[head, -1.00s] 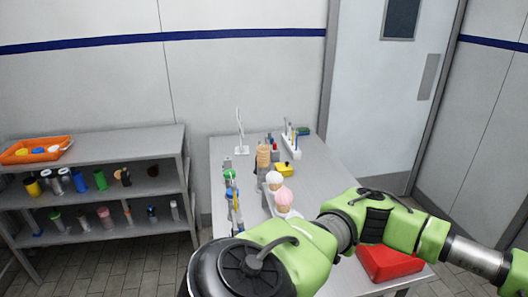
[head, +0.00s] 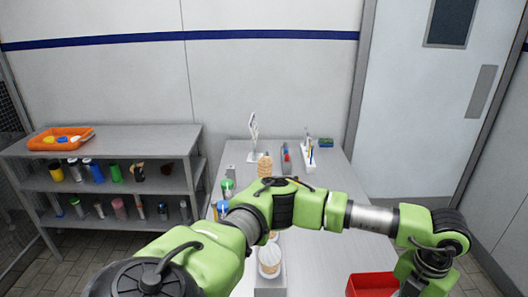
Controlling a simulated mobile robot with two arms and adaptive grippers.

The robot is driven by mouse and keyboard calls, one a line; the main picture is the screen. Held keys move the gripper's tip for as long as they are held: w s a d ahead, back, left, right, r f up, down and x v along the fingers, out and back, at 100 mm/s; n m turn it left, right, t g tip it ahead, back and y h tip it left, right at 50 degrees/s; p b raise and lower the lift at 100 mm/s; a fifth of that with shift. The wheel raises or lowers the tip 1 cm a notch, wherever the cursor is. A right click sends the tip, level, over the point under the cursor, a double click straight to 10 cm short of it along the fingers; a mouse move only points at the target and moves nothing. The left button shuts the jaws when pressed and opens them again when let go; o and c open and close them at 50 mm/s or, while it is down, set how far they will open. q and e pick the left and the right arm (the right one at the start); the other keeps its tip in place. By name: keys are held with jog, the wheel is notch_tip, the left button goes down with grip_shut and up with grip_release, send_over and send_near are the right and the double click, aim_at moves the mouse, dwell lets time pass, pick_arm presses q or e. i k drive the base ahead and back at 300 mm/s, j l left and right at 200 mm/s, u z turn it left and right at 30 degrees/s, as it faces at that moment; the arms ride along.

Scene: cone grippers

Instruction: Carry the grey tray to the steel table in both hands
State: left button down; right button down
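A light grey table (head: 345,205) stands in front of me; I take it for the steel table. A narrow grey tray-like holder (head: 270,291) is at its near side, partly cut off by the bottom edge, with a pale-topped item (head: 269,260) on it; I cannot tell if this is the grey tray. One green arm of mine crosses the view from lower left to right, over the table, and hides its middle. The arm's wrist is at the lower right, above a red tray. No fingertips of either gripper show.
The red tray (head: 368,285) lies at the table's near right. A rack with pens (head: 308,153), a white stand (head: 254,140) and small containers (head: 228,187) stand at its back and left. A grey shelf (head: 118,141) at left carries an orange tray (head: 38,143).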

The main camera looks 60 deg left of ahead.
aim_at(341, 243)
jog(key=i+j+u, duration=0.15)
jog(key=i+u, duration=0.5)
jog(key=u, duration=0.3)
jog(key=i+l+u, duration=0.1)
jog(key=i+u, duration=0.35)
jog(key=k, duration=0.1)
